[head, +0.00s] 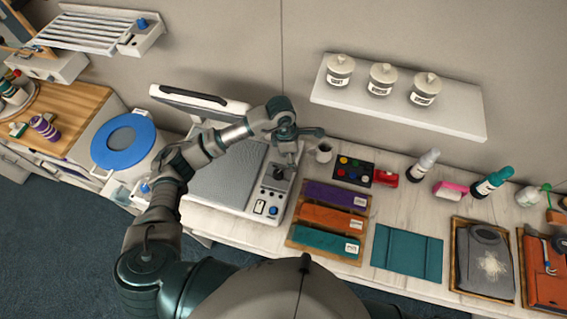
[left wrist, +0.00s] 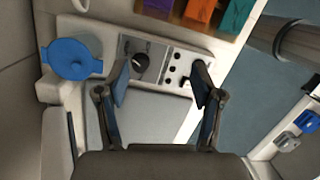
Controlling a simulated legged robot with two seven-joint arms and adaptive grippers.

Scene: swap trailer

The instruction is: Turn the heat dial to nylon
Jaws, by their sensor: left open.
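The heat dial (left wrist: 140,63) is a round black knob with a light mark, on a grey plate of the press's control panel. It also shows in the head view (head: 279,173), just below my left gripper (head: 288,157). In the left wrist view my left gripper (left wrist: 160,83) is open and empty. Its fingers are spread over the panel, the left one close beside the dial; I cannot tell if they touch. The dial's setting words are too small to read. The press (head: 228,175) has its lid (head: 199,104) raised. My right gripper is not in view.
A blue round part (left wrist: 73,58) sits left of the dial in the wrist view. Small buttons (left wrist: 174,69) are on the panel. A shelf (head: 398,105) hangs above.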

